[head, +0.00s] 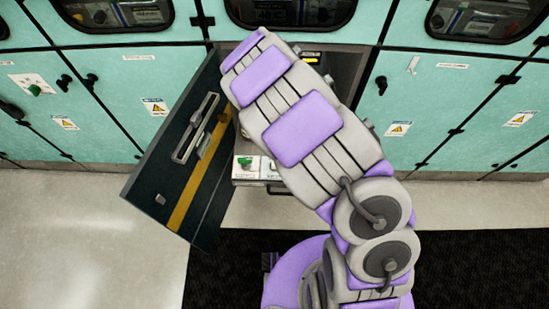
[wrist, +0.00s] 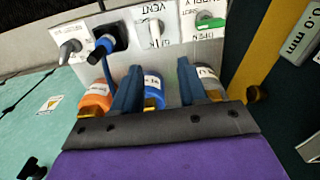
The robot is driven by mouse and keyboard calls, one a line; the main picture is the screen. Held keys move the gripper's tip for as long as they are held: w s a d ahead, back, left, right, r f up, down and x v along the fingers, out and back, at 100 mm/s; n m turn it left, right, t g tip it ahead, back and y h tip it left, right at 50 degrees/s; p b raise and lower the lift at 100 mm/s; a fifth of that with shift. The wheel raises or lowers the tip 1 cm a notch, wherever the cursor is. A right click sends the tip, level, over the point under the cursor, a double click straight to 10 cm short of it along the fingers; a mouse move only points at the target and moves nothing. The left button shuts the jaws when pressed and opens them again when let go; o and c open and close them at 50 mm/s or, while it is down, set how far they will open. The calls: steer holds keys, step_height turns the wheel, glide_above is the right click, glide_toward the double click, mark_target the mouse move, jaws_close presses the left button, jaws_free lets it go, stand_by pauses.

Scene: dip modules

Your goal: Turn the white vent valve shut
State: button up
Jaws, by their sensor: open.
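The white vent valve (wrist: 155,30) is a small white handle on a pale panel, under a label reading VENT, at the top middle of the wrist view. Its handle stands roughly upright in the picture. My gripper (wrist: 158,66) is open, with its two dark blue fingers pointing at the panel. The valve lies beyond the fingertips, roughly in line with the gap and apart from them. A blue cylinder (wrist: 153,88) shows between the fingers. In the head view my arm covers the gripper and the vent valve.
A green-handled supply valve (wrist: 210,22) sits right of the vent valve. A black connector (wrist: 108,38) and grey knob (wrist: 70,47) sit left. Orange (wrist: 95,98) and grey cylinders flank the blue one. The open cabinet door (head: 170,165) stands left of my arm.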

steer(key=f, duration=0.3)
steer(key=d+f+b, duration=0.1)
steer(key=f, duration=0.3)
steer(key=d+f, duration=0.1)
steer(key=f, duration=0.2)
steer(key=shift+f+b, duration=0.15)
steer(key=shift+b, duration=0.25)
steer(key=f, duration=0.1)
steer(key=a+f, duration=0.1)
steer(key=f, duration=0.1)
steer(key=a+f+b, duration=0.1)
steer(key=f, duration=0.1)
steer(key=shift+d+r, duration=0.1)
steer(key=shift+d, duration=0.65)
steer(key=c, duration=0.3)
steer(key=shift+a, duration=0.4)
steer(key=c, duration=0.3)
steer(key=shift+c, duration=0.9)
steer(key=shift+d, duration=0.1)
jaws_close()
